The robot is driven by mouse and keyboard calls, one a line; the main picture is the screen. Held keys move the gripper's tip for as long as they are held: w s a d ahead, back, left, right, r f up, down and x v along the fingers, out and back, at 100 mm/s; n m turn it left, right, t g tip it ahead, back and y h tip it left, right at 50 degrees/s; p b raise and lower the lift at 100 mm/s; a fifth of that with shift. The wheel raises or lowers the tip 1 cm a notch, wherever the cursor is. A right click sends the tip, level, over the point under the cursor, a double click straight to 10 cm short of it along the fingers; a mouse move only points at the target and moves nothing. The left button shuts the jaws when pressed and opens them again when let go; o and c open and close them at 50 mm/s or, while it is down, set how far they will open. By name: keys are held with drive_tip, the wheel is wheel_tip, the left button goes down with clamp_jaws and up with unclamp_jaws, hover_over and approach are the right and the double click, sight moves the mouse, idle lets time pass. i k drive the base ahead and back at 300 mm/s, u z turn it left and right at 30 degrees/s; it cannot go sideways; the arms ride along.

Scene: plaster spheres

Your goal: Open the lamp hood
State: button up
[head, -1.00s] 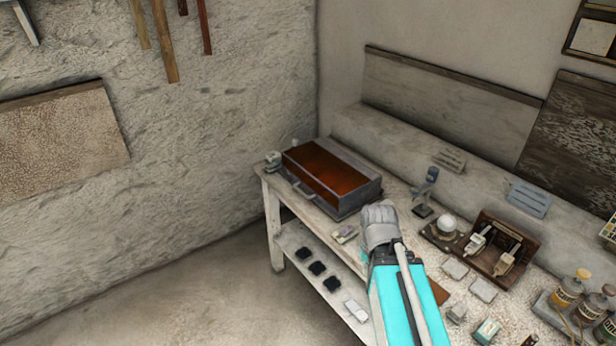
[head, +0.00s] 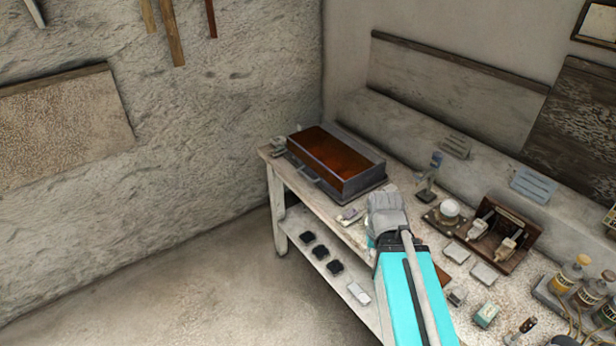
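The lamp hood looks to be the grey box with a reddish-brown top panel (head: 338,158) at the far left end of the bench. It sits closed, with a small handle (head: 308,177) on its front left side. My arm reaches in from the bottom, and its grey end (head: 387,212) is over the bench's front edge, to the right of and nearer than the box, apart from it. The fingers are hidden or too small to make out, so I cannot tell whether my gripper is open or shut.
The bench (head: 283,222) stands along the right wall. A white sphere (head: 449,208) on a dark base, a wooden rack (head: 497,235) and several bottles (head: 589,290) stand to the right. Dark pads (head: 320,252) lie on the lower shelf. The floor at left is clear.

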sight(361, 168)
drive_tip(key=k, duration=1.3)
drive_tip(key=u, duration=0.4)
drive_tip(key=i, duration=0.9)
drive_tip(key=u, duration=0.35)
drive_tip(key=i, duration=1.25)
drive_tip(key=z, duration=0.75)
